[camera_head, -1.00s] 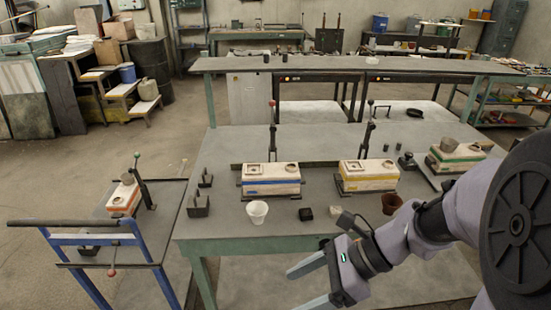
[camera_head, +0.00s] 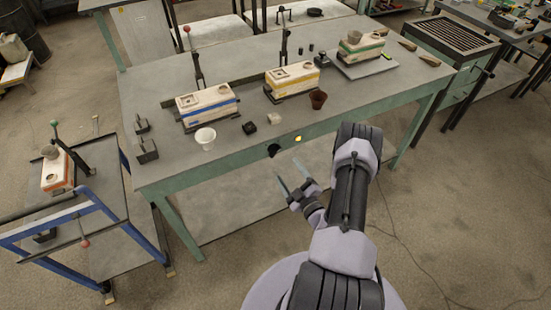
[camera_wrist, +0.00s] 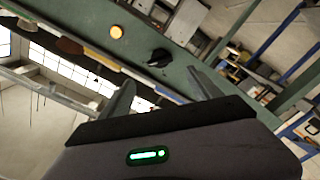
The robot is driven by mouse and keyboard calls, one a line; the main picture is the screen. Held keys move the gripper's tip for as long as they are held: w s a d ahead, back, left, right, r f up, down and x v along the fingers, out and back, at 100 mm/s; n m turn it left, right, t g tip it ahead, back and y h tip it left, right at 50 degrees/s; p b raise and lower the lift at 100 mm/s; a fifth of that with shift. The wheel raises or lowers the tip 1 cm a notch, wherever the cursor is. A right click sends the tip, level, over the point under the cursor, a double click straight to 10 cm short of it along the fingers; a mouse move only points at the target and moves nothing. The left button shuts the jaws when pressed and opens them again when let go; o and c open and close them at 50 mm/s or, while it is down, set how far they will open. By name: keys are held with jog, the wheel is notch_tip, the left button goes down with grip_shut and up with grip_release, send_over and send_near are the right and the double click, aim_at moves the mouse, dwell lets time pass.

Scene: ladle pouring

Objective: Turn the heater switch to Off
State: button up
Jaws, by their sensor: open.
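The heater switch, a black knob (camera_head: 273,150), sits on the green front edge of the table, and it also shows in the wrist view (camera_wrist: 159,58). A round orange lamp (camera_head: 298,139) is beside it, and it shows in the wrist view too (camera_wrist: 117,32). My gripper (camera_head: 288,171) is open and empty, in front of and a little below the table edge. In the wrist view, its fingers (camera_wrist: 163,85) are apart and the knob lies beyond them, roughly between their tips. The fingers appear clear of the knob. Its pointer setting is too small to read.
A blue-railed cart (camera_head: 85,215) stands to the left. The floor in front of the table is mostly open.

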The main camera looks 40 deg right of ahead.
aim_at(275, 153)
jog(key=b+x, duration=0.1)
jog(key=x, duration=0.7)
jog(key=shift+w+b, duration=0.35)
jog(key=shift+w, duration=0.05)
jog(key=c, duration=1.4)
